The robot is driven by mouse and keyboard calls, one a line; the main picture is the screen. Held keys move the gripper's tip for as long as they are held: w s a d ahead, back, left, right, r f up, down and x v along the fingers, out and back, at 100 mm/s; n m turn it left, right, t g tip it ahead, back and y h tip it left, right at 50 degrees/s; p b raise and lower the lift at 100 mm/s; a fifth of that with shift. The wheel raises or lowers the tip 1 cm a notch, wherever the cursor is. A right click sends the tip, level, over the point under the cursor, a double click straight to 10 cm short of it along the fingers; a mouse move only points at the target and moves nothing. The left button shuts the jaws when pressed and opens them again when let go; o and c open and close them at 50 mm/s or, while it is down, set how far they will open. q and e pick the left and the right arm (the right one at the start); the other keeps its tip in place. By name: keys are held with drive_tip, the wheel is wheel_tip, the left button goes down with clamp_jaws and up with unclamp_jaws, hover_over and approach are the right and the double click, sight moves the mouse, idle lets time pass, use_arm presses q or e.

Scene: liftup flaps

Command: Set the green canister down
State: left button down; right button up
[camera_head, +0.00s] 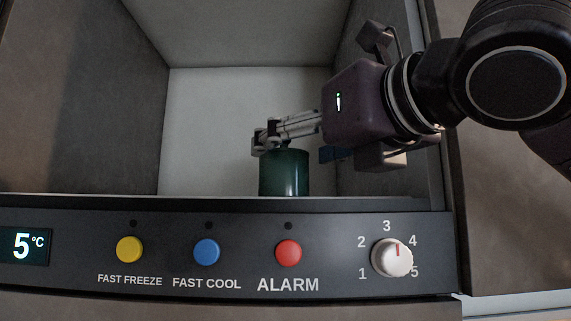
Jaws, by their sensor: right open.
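The green canister (285,174) stands upright inside an open box-like compartment, behind the front control panel. The panel's upper edge hides its base. My right gripper (265,138) reaches in from the right, with its fingers at the canister's top edge. The fingers are open; I cannot tell whether they touch the canister. My left gripper does not show.
The compartment has grey side walls and a pale inner surface (212,125). The front panel (340,235) carries yellow, blue and red buttons, a white dial (391,257) and a display (25,246). A small blue thing (335,154) shows below my right gripper. Room is free left of the canister.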

drive_tip(key=b+v, duration=0.2)
drive_tip(key=v, duration=0.6)
drive_tip(key=shift+w, duration=0.1)
